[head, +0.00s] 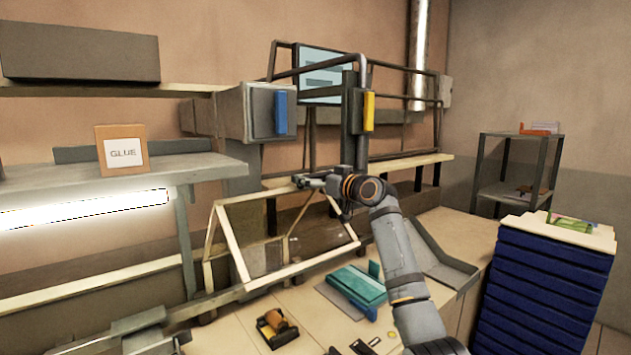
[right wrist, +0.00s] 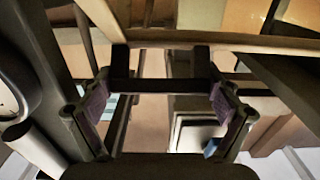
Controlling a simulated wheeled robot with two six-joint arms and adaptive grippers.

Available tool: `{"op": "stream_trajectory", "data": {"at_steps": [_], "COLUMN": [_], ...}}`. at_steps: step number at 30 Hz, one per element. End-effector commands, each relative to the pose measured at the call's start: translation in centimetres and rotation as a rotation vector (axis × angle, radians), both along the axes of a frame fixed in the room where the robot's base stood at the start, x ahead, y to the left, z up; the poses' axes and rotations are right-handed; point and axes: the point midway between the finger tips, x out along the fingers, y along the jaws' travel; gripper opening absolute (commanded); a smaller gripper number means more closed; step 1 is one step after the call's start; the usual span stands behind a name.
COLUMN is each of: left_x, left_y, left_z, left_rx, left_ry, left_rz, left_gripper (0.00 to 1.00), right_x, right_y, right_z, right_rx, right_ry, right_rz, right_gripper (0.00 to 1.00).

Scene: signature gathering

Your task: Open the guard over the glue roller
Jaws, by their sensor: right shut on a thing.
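The guard (head: 232,250) over the glue roller is a clear panel in a cream frame, at the middle of the head view. It stands tilted, with its upper edge raised above the bench. My right gripper (head: 312,182) is at that upper edge. In the right wrist view my right gripper (right wrist: 160,100) has its two fingers around a dark bar-shaped handle (right wrist: 160,85) beside the pale frame edge. It is shut on this handle. I cannot make out the glue roller behind the panel. My left gripper is not in view.
A teal box-like thing (head: 358,284) and a small tool with an orange-brown part (head: 275,326) lie on the bench in front. A glue box (head: 122,150) stands on the left shelf. Stacked blue trays (head: 550,275) stand at the right. Rails and posts rise behind the guard.

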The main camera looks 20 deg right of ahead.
Motion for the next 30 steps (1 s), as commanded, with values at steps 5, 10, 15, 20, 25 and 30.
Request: {"op": "stream_trajectory", "data": {"at_steps": [5,10,15,20,25,30], "left_x": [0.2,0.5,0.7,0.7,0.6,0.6], "left_y": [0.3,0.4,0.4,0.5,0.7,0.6], "left_z": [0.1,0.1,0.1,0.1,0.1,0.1], "left_rx": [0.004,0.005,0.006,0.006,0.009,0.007], "left_ry": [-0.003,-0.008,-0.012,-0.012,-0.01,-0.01], "left_rz": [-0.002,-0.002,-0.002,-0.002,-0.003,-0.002], "left_gripper": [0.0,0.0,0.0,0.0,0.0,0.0], "right_x": [-0.1,-0.1,0.0,0.0,-0.7,-3.8], "right_y": [0.0,0.0,0.0,0.0,-0.4,-1.5], "right_z": [0.4,0.4,0.3,0.1,0.1,0.0], "right_rx": [0.002,0.002,0.001,0.001,0.0,-0.002], "right_ry": [-0.009,-0.009,-0.006,-0.004,-0.003,-0.005], "right_rz": [-0.001,-0.001,-0.001,-0.001,-0.003,-0.004], "right_gripper": [0.34,0.95,1.0,1.0,1.0,1.0]}}
